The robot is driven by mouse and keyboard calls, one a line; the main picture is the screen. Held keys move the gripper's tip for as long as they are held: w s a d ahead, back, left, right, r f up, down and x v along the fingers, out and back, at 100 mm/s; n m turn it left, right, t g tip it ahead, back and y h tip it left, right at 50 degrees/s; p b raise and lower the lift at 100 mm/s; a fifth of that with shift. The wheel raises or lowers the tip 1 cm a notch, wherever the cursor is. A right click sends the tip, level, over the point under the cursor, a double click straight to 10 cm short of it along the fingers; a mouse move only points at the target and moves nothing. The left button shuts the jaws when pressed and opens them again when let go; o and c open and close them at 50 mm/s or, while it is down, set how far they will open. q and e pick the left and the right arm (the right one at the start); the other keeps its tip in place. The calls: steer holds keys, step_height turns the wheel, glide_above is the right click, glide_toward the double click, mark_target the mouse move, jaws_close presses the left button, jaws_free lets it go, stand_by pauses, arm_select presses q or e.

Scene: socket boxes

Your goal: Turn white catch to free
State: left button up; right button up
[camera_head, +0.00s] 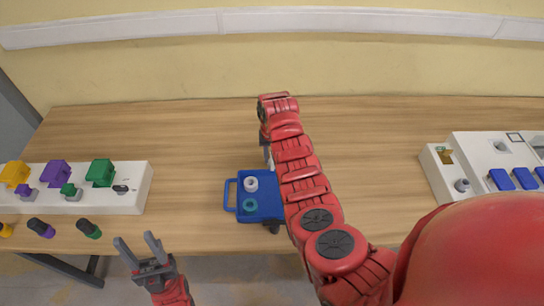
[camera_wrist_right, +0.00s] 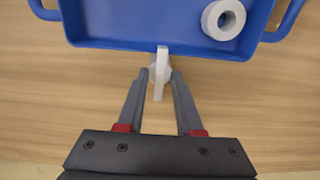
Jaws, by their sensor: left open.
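The white catch (camera_wrist_right: 161,72) is a slim white lever on a round base at the edge of the blue tray (camera_wrist_right: 110,43). In the right wrist view it points toward my right gripper (camera_wrist_right: 160,82). That gripper is open, its fingers on either side of the catch with small gaps showing. In the head view the blue tray (camera_head: 230,209) is partly hidden by my right arm, and the catch is mostly hidden. My left gripper (camera_head: 137,241) is open and empty at the front edge of the table.
A white socket box (camera_head: 135,195) with coloured plugs stands at left. Another white box (camera_head: 475,150) with blue parts stands at right. The table's back left is clear.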

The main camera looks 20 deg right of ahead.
jaws_close()
